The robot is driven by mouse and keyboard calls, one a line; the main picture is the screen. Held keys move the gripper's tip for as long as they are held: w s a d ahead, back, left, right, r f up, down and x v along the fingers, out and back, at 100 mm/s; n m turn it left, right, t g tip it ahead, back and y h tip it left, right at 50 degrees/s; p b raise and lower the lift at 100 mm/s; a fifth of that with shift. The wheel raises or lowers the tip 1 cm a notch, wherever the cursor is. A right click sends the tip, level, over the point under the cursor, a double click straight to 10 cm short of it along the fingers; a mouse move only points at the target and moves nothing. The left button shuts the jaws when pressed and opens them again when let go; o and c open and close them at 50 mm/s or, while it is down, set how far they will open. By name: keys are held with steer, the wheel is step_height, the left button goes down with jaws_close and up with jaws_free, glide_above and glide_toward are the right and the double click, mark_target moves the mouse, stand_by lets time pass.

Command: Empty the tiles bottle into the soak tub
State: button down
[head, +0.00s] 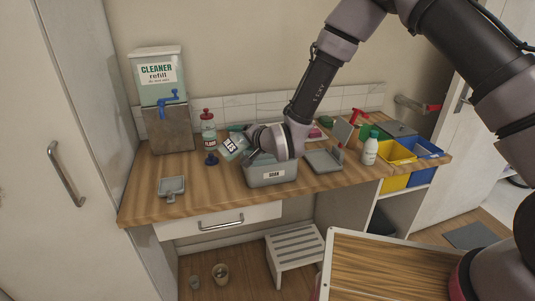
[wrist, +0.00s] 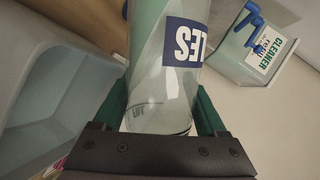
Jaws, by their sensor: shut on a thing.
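The tiles bottle (head: 232,152) is pale green with a blue-and-white label, partly readable as "LES". My gripper (head: 250,143) is shut on it and holds it tilted, above the counter at the left end of the soak tub. In the wrist view the bottle (wrist: 160,85) lies between my green fingers (wrist: 162,112); its near end looks clear and its farther part pale green. Its mouth is hidden. The soak tub (head: 270,178) is a grey box with a "SOAK" label, standing on the counter below my gripper; a grey tub wall (wrist: 60,65) shows at left in the wrist view.
A cleaner refill dispenser (head: 160,95) with a blue tap stands at the back left. A red-capped bottle (head: 208,130) stands left of the tiles bottle. The front left counter holds a small grey dish (head: 172,186).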

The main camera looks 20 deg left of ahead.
steer(key=shift+a+r+m+y, duration=0.1)
steer(key=shift+r+m+y, duration=0.3)
steer(key=shift+r+m, duration=0.15)
stand_by(0.5)
steer(key=shift+w+d+f+m+g+y, duration=0.3)
steer(key=shift+w+d+m+g, duration=0.1)
steer(key=shift+m, duration=0.15)
stand_by(0.5)
steer(key=shift+f+m+y+p, duration=0.2)
steer(key=shift+m+y+p, duration=0.1)
steer(key=shift+m+p, duration=0.3)
stand_by(0.5)
steer(key=shift+w+d+r+m+g+y, duration=0.15)
steer(key=shift+r+m+g+y, duration=0.25)
steer(key=shift+m, duration=0.3)
stand_by(0.9)
steer(key=shift+f+m+y, duration=0.1)
steer(key=shift+m+y, duration=0.2)
steer(key=shift+m, duration=0.1)
stand_by(0.4)
